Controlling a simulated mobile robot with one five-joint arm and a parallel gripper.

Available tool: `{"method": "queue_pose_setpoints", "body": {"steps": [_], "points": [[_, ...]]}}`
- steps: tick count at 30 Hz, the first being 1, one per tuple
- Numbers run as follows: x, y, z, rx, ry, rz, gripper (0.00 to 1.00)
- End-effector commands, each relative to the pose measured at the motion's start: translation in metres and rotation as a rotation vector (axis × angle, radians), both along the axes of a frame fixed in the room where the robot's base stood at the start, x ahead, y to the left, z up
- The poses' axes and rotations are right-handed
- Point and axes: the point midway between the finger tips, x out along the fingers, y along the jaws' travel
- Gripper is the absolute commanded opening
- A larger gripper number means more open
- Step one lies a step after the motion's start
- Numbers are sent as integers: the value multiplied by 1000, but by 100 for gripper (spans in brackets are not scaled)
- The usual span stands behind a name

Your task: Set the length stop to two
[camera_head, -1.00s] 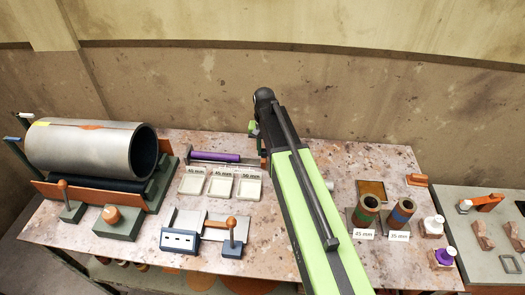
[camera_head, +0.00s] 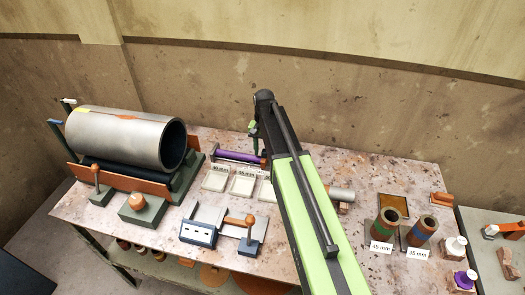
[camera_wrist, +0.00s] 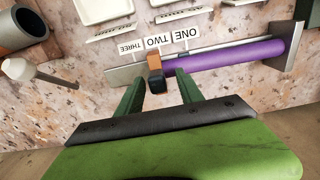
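The length stop is a small orange and black block (camera_wrist: 155,72) on a grey rail, beside the label TWO (camera_wrist: 157,41). The labels THREE (camera_wrist: 130,47) and ONE (camera_wrist: 184,37) stand on either side of TWO; all read upside down in the wrist view. A purple rod (camera_wrist: 230,53) lies along the rail to the right of the block; it also shows in the head view (camera_head: 235,156). My gripper (camera_wrist: 160,80) is open, one green finger on each side of the block, with visible gaps. In the head view my arm partly hides this area.
White trays (camera_head: 242,183) with mm labels lie in front of the rail. A large metal pipe (camera_head: 120,138) rests in a cradle at the left. Two short lined pipes (camera_head: 386,224) stand at the right. A blue block (camera_head: 198,233) sits near the front edge.

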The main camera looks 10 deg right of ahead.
Motion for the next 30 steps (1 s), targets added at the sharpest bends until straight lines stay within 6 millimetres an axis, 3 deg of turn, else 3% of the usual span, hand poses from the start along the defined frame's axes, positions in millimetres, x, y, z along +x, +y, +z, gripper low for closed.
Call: {"method": "queue_pose_setpoints", "body": {"steps": [8,14,30], "points": [[-1,-5,1,-2,2,-6,44],[-1,-6,18,-2,2,-7,44],[1,-6,135,-2,1,-6,44]]}}
